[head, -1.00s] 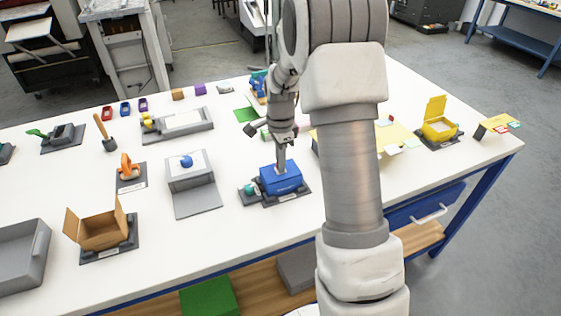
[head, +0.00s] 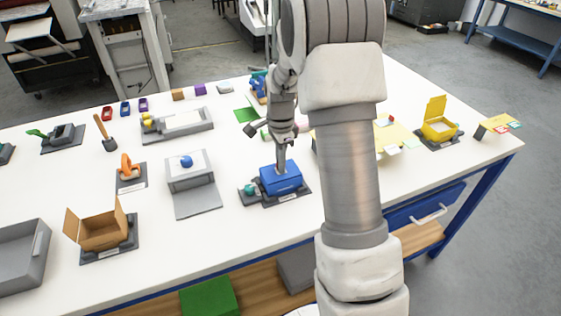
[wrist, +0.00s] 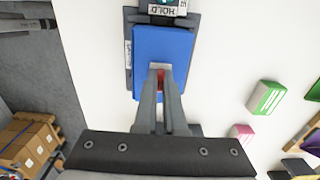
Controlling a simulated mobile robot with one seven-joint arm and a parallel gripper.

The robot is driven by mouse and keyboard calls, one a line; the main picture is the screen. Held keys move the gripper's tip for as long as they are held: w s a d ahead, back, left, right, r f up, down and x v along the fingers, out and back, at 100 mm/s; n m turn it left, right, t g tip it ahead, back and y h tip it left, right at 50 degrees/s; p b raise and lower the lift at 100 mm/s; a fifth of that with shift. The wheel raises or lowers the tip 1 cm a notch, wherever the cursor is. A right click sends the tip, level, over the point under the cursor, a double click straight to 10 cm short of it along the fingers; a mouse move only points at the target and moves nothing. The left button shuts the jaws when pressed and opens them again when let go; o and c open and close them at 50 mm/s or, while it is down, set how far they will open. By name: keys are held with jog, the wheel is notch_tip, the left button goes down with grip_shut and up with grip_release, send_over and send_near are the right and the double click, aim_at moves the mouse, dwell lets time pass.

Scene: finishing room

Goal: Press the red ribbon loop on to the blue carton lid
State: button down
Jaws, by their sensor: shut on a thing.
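The blue carton (head: 281,179) sits closed in a dark grey holder (head: 294,197) on the white table. Its blue lid (wrist: 163,50) fills the upper middle of the wrist view. My gripper (head: 281,166) points down on to the lid, with its fingertips at or just above the top. In the wrist view my gripper (wrist: 160,72) is shut on the red ribbon loop (wrist: 160,84), of which only a small red bit shows between the fingers. The fingers hide most of the loop, and I cannot tell whether it touches the lid.
A grey stand with a blue knob (head: 186,161) is left of the carton. An open brown box (head: 102,230) stands at front left, an open yellow box (head: 439,127) at right. A green-and-white block (wrist: 266,97) lies near the carton. My arm hides part of the table.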

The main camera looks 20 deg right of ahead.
jog(key=shift+s, duration=0.1)
jog(key=c, duration=0.6)
grip_release()
jog(key=shift+r, duration=0.1)
jog(key=shift+r, duration=0.1)
jog(key=shift+r+p, duration=2.85)
jog(key=shift+r, duration=1.05)
